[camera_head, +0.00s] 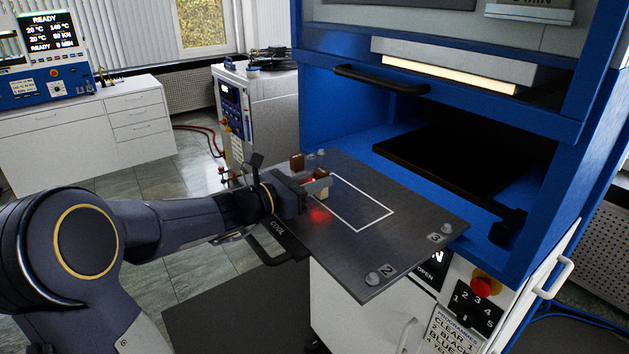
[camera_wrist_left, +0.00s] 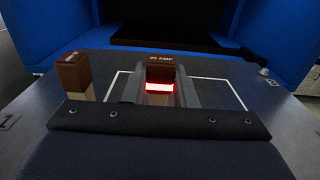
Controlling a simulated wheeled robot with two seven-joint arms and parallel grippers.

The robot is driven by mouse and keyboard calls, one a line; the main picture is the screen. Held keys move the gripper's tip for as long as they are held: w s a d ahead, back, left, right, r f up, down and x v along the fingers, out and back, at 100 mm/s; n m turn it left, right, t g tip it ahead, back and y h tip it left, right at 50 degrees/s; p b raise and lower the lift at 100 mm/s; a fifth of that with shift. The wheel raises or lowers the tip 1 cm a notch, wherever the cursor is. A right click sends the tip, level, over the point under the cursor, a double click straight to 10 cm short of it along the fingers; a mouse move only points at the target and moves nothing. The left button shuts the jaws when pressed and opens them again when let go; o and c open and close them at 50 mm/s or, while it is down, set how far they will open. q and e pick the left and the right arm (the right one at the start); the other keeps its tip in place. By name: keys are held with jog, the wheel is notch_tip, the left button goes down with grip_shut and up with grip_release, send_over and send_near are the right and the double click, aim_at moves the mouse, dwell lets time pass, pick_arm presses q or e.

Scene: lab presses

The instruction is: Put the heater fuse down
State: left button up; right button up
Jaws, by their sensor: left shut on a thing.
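My left gripper (camera_head: 312,184) is over the dark plate and shut on a fuse (camera_head: 322,174) with a brown cap and a pale lower part. In the left wrist view this fuse (camera_wrist_left: 160,73) sits between the two fingers, its cap lettered "AMP", with a red glow below the cap. I cannot tell whether its foot touches the plate. A second brown-capped fuse (camera_head: 297,162) stands upright behind the gripper; it also shows at the left in the wrist view (camera_wrist_left: 73,72). My right gripper is not in view.
The dark plate (camera_head: 350,262) has a white outlined rectangle (camera_head: 392,212), corner studs and numbers. It juts out from the blue press (camera_head: 335,125), whose opening holds a black platen (camera_head: 450,165). The plate's front part is clear.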

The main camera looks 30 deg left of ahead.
pick_arm(q)
jog(key=shift+f, duration=0.2)
jog(key=o, duration=1)
jog(key=shift+r, duration=0.1)
jog(key=shift+r, duration=0.35)
jog(key=b+v, duration=0.1)
jog(key=v, duration=1.1)
jog(key=shift+f+b, duration=0.25)
jog(key=shift+b, duration=0.15)
jog(key=shift+a, duration=0.1)
